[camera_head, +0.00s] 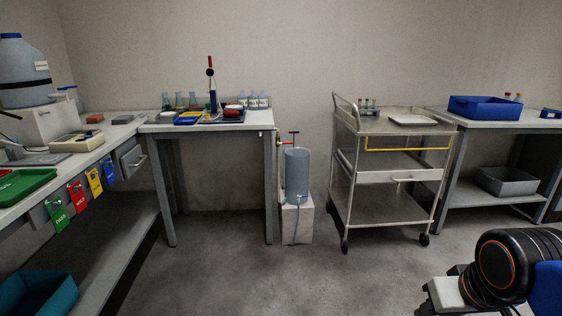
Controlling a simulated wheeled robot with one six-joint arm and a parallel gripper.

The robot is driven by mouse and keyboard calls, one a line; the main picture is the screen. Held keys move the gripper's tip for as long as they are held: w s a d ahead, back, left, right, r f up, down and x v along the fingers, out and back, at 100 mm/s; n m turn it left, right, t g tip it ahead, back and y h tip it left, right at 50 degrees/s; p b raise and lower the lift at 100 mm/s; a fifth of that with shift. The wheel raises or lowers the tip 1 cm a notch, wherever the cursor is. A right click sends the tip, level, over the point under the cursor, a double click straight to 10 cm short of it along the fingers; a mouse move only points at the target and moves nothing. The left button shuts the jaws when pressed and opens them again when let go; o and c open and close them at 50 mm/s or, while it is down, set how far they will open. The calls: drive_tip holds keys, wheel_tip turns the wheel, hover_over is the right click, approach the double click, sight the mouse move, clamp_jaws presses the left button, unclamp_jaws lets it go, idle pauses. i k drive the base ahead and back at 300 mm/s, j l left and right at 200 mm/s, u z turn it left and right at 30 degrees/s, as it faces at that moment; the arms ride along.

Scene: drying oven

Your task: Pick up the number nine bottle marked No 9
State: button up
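No label reading No 9 can be made out at this size, so I cannot tell which bottle is the number nine one. Several small clear bottles with white labels (253,101) stand at the back right of the far bench. Several flask-like vessels (180,102) stand at its back left. Small vessels with coloured caps stand on the trolley (368,107) and on the right bench (512,97). Part of my own arm, black with an orange ring, shows at the lower right. My gripper's fingers are not in view.
A wheeled trolley (384,207) stands between the far bench (160,127) and the right bench (492,124). A grey-blue cylinder (297,172) stands on a white block beside the far bench. Blue and yellow trays and a tall red-topped stand (211,85) crowd the far bench. The middle floor is clear.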

sight(253, 97)
drive_tip(key=i+u, duration=0.15)
drive_tip(key=i, duration=0.35)
drive_tip(key=i+l+u, duration=0.2)
drive_tip(key=i, duration=0.35)
drive_tip(key=i+l+u, duration=0.15)
drive_tip(key=i, duration=0.35)
drive_tip(key=i+l+u, duration=0.2)
drive_tip(key=i, duration=0.3)
drive_tip(key=l, duration=0.1)
